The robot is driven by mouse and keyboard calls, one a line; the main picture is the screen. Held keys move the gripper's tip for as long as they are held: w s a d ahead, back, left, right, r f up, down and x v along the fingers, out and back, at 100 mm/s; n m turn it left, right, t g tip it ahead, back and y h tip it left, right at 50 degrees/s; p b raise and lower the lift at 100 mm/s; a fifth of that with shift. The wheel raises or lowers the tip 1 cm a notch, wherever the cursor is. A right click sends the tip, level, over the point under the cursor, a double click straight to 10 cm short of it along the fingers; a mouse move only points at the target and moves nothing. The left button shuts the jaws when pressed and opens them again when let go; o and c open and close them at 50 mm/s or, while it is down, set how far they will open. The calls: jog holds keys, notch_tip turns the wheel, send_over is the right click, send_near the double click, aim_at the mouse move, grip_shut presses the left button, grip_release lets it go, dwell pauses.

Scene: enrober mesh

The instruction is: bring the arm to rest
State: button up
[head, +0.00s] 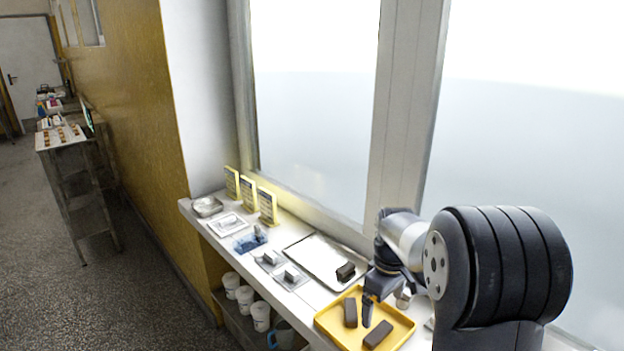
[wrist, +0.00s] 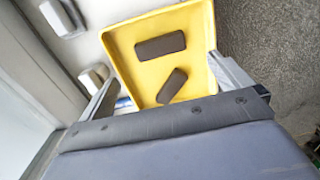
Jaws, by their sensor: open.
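My gripper (head: 371,312) is open and empty. In the head view it hangs, pointing down, over the yellow tray (head: 331,321) on the white sill. In the wrist view its two fingers, at the left and right, stand apart with the yellow tray (wrist: 204,24) beyond them. Two dark brown bars lie in the tray: one near the left side (head: 350,312), the other toward the front (head: 378,334). Both bars also show in the wrist view, one farther up (wrist: 160,46) and one lower (wrist: 172,86). Neither is held. My arm reaches in from the right and hides part of the sill.
A metal tray (head: 318,252) with a dark piece (head: 345,271) lies behind the yellow tray. Small grey items, a blue item (head: 250,241) and three yellow stands (head: 267,206) are farther left. White cups (head: 261,317) stand on a lower shelf. The window is close behind my arm.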

aim_at(378, 331)
notch_tip(378, 331, down, 9)
jog(key=shift+r, duration=0.15)
jog(key=shift+w+r, duration=0.1)
jog(key=shift+r, duration=1.7)
